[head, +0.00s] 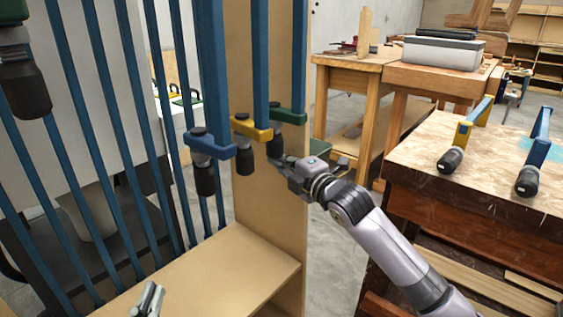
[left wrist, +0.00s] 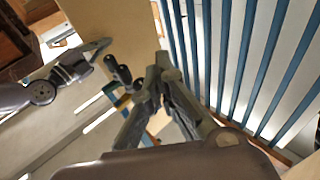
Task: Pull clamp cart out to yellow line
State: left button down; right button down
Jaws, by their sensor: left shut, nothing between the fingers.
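The clamp cart (head: 236,265) fills the left of the head view, a light wooden frame with a shelf and upright panel. Several blue bar clamps with blue, yellow and green jaws hang on it; its blue bars (left wrist: 243,60) also show in the left wrist view. My left gripper (head: 149,298) shows only its fingertips, over the shelf; its fingers (left wrist: 156,80) are together and empty. My right gripper (head: 287,165) is at the panel's right edge, close to the hanging clamps; its finger gap and any contact are unclear. No yellow line is visible.
A workbench (head: 470,165) with a yellow clamp (head: 463,135) and a blue clamp (head: 533,155) stands at right. Wooden tables (head: 345,62) with a grey box (head: 442,53) stand behind. Grey floor shows between cart and benches.

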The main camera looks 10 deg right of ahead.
aim_at(285, 152)
pick_arm(q)
jog(key=shift+r, duration=0.15)
pick_arm(e)
jog(key=shift+w+d, duration=0.1)
jog(key=shift+d, duration=0.05)
